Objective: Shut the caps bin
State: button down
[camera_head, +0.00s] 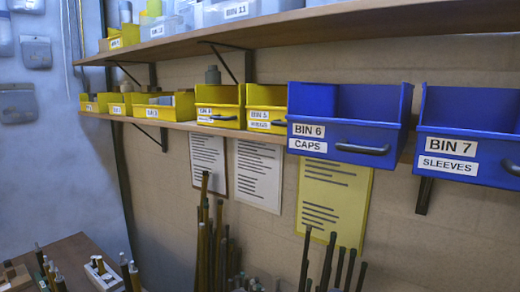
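The caps bin (346,118) is a blue open-topped bin labelled "BIN 6 CAPS", with a dark bar handle low on its front. It is on the lower wooden shelf, right of the middle. Its front juts out past the shelf edge, further than the yellow bins to its left. My gripper is not in view.
Blue bin 7, labelled "SLEEVES" (465,135), also juts out at right. Yellow bins (220,104) sit to the left. An upper shelf (300,30) runs above. Dark rods (210,240) stand below, and papers (335,205) hang on the wall.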

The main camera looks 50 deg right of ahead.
aim_at(368, 126)
jog(key=z, duration=1.45)
jog(key=k+l, duration=0.25)
jog(key=k, duration=0.05)
